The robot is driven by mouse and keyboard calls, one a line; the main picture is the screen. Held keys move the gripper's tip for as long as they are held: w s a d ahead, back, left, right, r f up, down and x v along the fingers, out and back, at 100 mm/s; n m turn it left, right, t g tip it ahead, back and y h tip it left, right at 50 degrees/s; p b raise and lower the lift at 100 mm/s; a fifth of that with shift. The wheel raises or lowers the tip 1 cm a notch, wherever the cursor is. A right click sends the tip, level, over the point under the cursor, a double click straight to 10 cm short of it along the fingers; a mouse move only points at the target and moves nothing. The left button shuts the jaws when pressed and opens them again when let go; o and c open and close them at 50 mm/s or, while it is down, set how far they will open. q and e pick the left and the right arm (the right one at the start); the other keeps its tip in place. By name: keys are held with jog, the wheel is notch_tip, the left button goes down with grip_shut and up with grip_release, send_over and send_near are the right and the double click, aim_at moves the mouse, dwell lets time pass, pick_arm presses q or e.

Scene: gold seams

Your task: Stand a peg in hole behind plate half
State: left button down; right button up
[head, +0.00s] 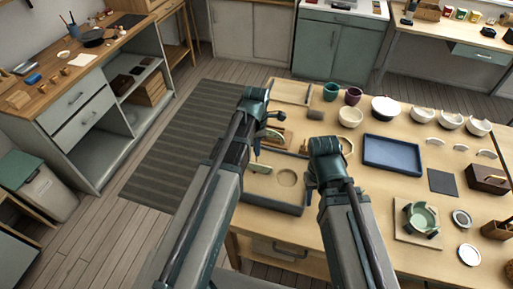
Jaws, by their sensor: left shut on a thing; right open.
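My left gripper (268,128) is over the far left part of a dark-rimmed tray (270,206) on the table. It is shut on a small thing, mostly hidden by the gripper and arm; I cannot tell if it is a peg. A pale piece (261,168), perhaps the plate half, shows low in the tray beside my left arm. A round pale disc (287,178) lies in the tray to its right. My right gripper (318,158) is open by the tray's right side, its fingers largely hidden by its wrist. I cannot make out the peg holes.
A blue tray (393,153) lies right of my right arm. Bowls (385,109) and cups (353,96) stand along the back. A dark square mat (443,181) lies near a wooden box (488,180).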

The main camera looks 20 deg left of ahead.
pick_arm(q)
jog(key=shift+f+b, duration=1.05)
jog(key=shift+f, duration=0.15)
jog(key=shift+f+b, duration=1.15)
dwell(1.2)
dwell(0.5)
jog(key=shift+c, duration=2.2)
grip_release()
jog(key=shift+r, duration=0.2)
jog(key=shift+r+p, duration=2.85)
jog(key=shift+p, duration=0.2)
